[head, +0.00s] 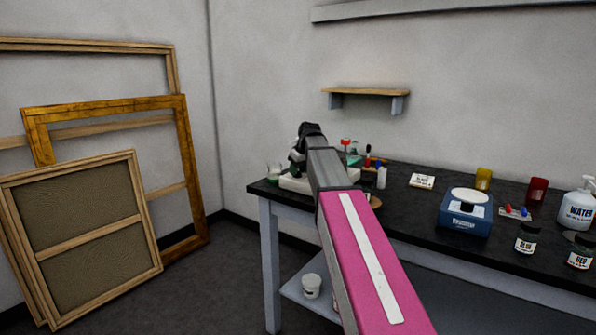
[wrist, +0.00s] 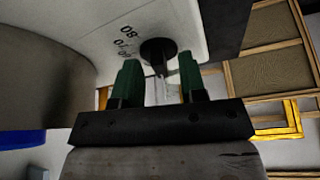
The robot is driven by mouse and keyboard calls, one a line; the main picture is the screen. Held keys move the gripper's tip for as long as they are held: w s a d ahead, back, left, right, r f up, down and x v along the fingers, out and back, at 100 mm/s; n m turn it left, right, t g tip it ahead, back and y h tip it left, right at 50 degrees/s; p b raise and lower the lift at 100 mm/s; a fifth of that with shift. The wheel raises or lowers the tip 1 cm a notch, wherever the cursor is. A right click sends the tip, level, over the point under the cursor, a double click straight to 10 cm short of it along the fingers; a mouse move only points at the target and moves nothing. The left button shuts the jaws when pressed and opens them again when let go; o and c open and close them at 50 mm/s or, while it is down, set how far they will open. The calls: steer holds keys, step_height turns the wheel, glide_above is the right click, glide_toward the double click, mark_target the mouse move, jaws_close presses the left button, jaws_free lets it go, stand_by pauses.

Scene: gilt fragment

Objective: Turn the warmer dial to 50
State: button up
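The warmer (head: 291,184) is a low white unit at the left end of the black table, partly hidden by my arm. In the wrist view, its white front panel (wrist: 100,30) carries black numerals, with 80 readable and smaller ones beside it. The round black warmer dial (wrist: 157,50) sits next to these numerals. My gripper (wrist: 160,70) has two green fingers standing apart, one on either side of the dial at its near edge. Whether they touch the dial is unclear. The dial's pointer setting cannot be read. In the head view my gripper (head: 296,165) is mostly hidden.
A glass beaker (head: 274,172) stands at the table's left corner. A blue scale (head: 466,212), jars and a water bottle (head: 577,205) stand farther right. Wooden frames (head: 90,230) lean at left.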

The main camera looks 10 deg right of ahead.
jaws_close()
steer(key=shift+f, duration=0.1)
stand_by(0.3)
steer(key=m+h, duration=0.1)
steer(key=m, duration=0.1)
steer(key=m+h, duration=0.1)
steer(key=m, duration=0.2)
steer(key=shift+a+m, duration=0.2)
steer(key=shift+m, duration=0.1)
steer(key=m+h, duration=0.1)
steer(key=m, duration=0.2)
steer(key=m+h, duration=0.1)
steer(key=m, duration=0.2)
steer(key=shift+a, duration=0.1)
stand_by(0.4)
